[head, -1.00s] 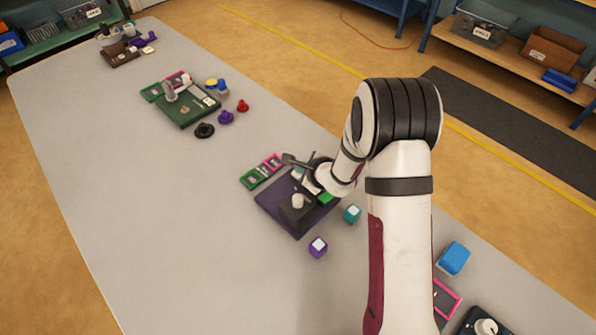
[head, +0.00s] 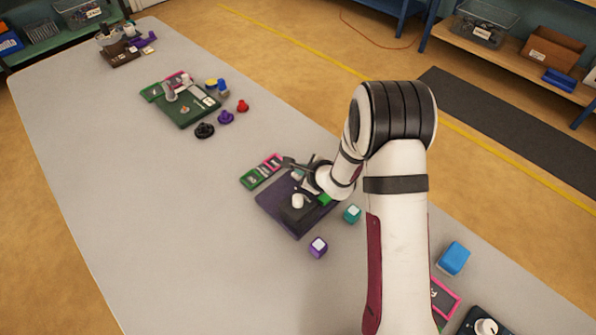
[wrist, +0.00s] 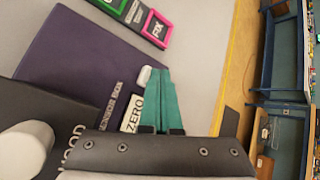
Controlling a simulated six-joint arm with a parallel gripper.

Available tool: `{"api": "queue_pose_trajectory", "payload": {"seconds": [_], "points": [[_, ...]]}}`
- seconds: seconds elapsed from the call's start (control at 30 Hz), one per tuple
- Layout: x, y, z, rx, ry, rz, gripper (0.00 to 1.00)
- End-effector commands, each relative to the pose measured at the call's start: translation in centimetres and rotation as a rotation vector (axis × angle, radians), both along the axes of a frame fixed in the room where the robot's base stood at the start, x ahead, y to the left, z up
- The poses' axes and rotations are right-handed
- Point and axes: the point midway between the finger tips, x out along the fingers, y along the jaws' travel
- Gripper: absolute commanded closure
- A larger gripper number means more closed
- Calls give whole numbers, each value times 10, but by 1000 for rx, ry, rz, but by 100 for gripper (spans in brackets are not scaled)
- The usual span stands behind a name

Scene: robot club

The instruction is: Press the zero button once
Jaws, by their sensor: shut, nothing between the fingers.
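The purple sensor box (head: 281,214) lies on the table, left of my arm. In the wrist view its purple top (wrist: 85,60) carries a ZERO label (wrist: 137,113). A small white raised piece (wrist: 143,77), which looks like the button, sits just beyond that label. My gripper (wrist: 160,72) has its teal fingers together and empty. The fingertips appear just beside the white piece; I cannot tell whether they touch it. In the head view my gripper (head: 297,172) is over the box's far side, its fingertips partly hidden.
A black hood (wrist: 40,115) with a pale knob (head: 297,201) stands on the box. Green-framed (head: 255,177) and pink-framed (wrist: 157,29) cards lie beyond it. The table left of the box is clear.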

Motion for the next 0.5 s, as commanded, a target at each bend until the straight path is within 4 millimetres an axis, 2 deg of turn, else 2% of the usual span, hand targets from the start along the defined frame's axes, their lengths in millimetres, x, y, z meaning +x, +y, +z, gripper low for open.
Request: {"api": "queue_pose_trajectory", "payload": {"seconds": [0.27, 0.5], "points": [[0, 0, 1, -1, 1, 1, 100], [0, 0, 14, -1, 0, 1, 100]]}}
